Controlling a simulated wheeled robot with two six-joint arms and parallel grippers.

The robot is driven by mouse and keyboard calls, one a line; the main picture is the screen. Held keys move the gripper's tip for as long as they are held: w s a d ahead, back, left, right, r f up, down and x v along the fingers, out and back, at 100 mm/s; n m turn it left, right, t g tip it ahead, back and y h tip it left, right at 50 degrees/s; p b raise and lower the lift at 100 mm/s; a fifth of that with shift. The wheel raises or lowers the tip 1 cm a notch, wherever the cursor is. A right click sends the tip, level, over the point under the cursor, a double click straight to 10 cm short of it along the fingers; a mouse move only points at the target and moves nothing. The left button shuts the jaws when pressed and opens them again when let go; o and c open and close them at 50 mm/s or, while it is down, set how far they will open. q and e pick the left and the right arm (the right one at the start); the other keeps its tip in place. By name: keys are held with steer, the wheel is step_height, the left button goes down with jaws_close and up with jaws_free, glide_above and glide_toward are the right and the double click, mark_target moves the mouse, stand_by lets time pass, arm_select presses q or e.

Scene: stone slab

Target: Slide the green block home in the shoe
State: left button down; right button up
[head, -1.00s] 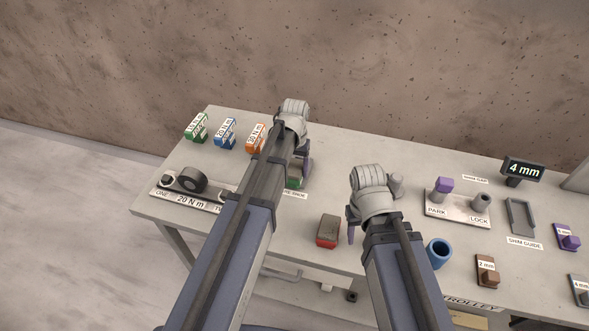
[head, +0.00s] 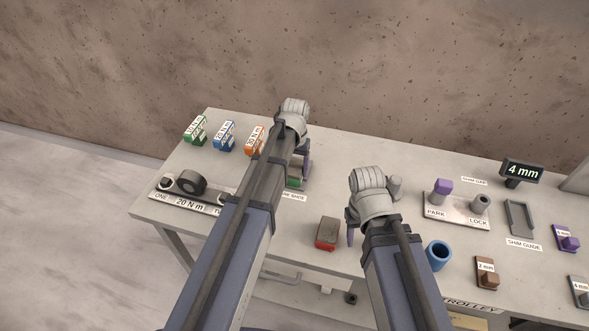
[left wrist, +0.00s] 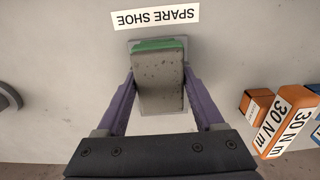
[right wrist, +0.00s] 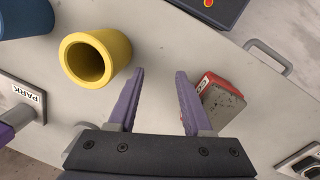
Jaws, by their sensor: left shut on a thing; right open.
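The green block shows as a green edge with a speckled grey face in the left wrist view (left wrist: 160,80), and as a small green patch in the head view (head: 295,184). My left gripper (left wrist: 158,82) is shut on it, one purple finger at each side. The block is at the shoe (left wrist: 133,44), whose grey rim shows around its green end beside the SPARE SHOE label (left wrist: 156,17). I cannot tell how deep it sits. In the head view my left arm hides most of this. My right gripper (right wrist: 158,85) is open and empty above the table.
A red block with a grey top (head: 327,232) lies close to my right gripper's finger. A yellow tube (right wrist: 88,60) stands nearby, and a blue tube (head: 438,253) is to the right. Orange (head: 255,139), blue (head: 224,135) and green-labelled (head: 195,130) pieces stand at the back left.

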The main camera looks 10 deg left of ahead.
mark_target(298, 160)
arm_select(q)
steer(key=shift+w, duration=1.5)
jaws_free()
step_height(298, 160, up, 8)
steer(key=p, duration=0.8)
arm_select(e)
step_height(298, 160, up, 8)
arm_select(q)
steer(key=shift+f, duration=0.15)
arm_select(e)
steer(key=shift+f, duration=0.1)
arm_select(q)
steer(key=shift+d, duration=0.1)
